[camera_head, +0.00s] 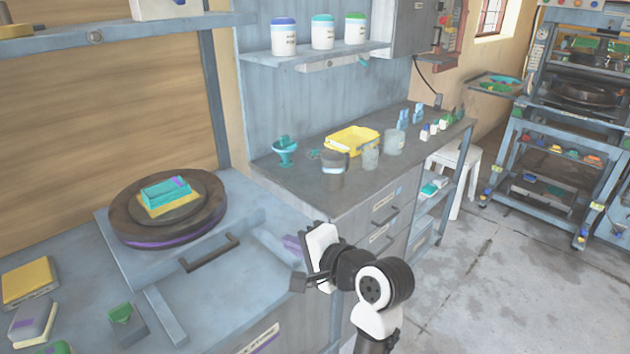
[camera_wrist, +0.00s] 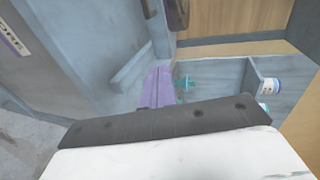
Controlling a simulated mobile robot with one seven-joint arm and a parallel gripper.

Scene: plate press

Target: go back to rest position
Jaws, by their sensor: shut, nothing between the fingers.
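My gripper (camera_head: 294,262) is shut and empty in the head view. It is at the right end of the press bench, near the gap between this bench and the grey counter. The round dark press plate (camera_head: 125,220) stands on the bench to the left of my gripper. A teal block on a yellow piece (camera_head: 166,192) lies on top of it. My gripper is apart from the plate.
A drawer handle (camera_head: 209,253) sticks out in front of the plate. The counter (camera_head: 290,181) behind holds a yellow tray (camera_head: 352,140), a teal cup (camera_head: 285,150) and jars (camera_head: 393,141). A white stool (camera_head: 465,158) and a rack (camera_head: 540,130) stand right. The floor (camera_head: 490,290) is clear.

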